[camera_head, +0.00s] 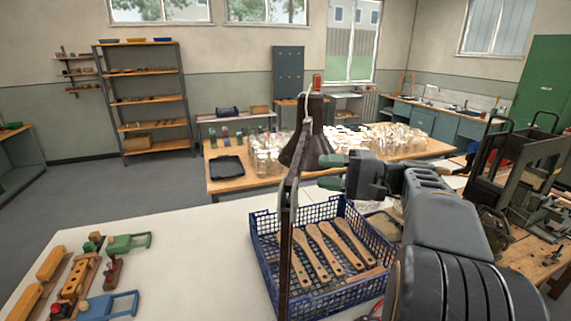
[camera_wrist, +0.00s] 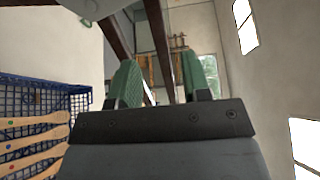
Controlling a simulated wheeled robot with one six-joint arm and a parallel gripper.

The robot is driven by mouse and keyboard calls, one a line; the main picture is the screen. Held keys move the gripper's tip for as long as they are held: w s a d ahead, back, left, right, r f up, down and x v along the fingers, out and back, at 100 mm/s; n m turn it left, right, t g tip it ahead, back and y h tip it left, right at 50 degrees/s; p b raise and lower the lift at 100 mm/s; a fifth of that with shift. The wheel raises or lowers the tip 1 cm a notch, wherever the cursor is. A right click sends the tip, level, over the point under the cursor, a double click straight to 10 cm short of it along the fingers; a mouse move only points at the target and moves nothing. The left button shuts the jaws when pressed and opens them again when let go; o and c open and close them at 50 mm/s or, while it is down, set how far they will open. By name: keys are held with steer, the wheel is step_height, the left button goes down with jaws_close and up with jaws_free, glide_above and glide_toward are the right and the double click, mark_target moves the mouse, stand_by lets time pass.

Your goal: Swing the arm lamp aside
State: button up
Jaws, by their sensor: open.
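The arm lamp has a dark brown conical shade (camera_head: 308,148) with a red piece on top. Its thin brown arm (camera_head: 287,235) runs down in front of the blue basket. My gripper (camera_head: 330,171) is open and empty, just right of the lamp, with its green fingertips pointing left towards it. In the wrist view the two green fingers (camera_wrist: 164,82) are spread apart. Brown lamp bars (camera_wrist: 120,38) appear between and beyond them. I cannot tell how far away they are, and no contact shows.
A table with many glass jars (camera_head: 360,140) stands behind. The white table's middle is clear.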

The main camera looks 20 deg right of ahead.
mark_target(293, 194)
steer(key=p+x, duration=0.2)
steer(key=x, duration=0.7)
steer(key=shift+a, duration=0.15)
steer(key=shift+w, duration=0.1)
jaws_close()
